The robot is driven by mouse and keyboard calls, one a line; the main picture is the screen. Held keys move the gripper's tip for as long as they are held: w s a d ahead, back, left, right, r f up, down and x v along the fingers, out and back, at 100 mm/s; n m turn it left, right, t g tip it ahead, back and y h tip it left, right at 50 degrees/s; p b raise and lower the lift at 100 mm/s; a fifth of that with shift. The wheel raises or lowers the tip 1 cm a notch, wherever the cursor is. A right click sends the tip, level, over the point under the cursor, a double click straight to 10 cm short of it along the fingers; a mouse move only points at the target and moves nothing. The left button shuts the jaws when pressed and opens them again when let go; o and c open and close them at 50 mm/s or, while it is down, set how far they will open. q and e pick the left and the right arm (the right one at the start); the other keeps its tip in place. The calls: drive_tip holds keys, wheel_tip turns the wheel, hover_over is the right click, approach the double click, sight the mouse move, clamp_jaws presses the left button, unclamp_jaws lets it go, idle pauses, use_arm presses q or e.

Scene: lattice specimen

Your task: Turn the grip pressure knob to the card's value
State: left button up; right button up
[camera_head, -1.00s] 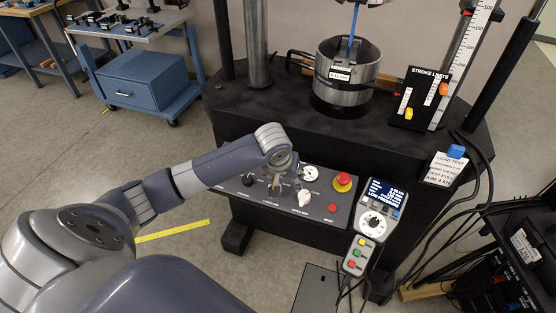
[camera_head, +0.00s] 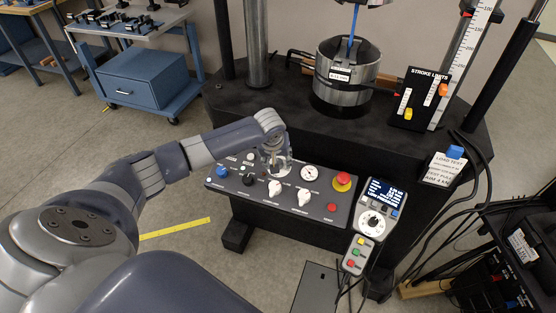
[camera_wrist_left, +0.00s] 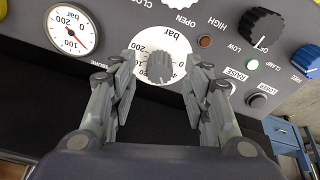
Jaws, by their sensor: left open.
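In the left wrist view a grey ridged knob (camera_wrist_left: 160,67) sits on a white round dial marked in bar (camera_wrist_left: 150,42). My left gripper (camera_wrist_left: 161,78) is open, with one finger on each side of the knob and gaps visible between. In the head view my left gripper (camera_head: 275,163) is over the back edge of the control panel (camera_head: 235,184) and hides this knob. The card (camera_head: 443,169) stands at the right under a blue clip; its first line reads LOAD TEST, and its small print is hard to read. My right gripper is not in view.
A pressure gauge (camera_head: 310,173) and a red emergency button (camera_head: 343,181) are to the right of the gripper. White knobs (camera_head: 303,197) lie in front, a black knob (camera_head: 249,180) and blue knob (camera_head: 222,171) to the left. A pendant (camera_head: 374,215) hangs at the right.

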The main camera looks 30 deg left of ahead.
use_arm(q)
drive_tip(key=shift+x, duration=0.75)
drive_tip(key=shift+c, duration=0.4)
clamp_jaws()
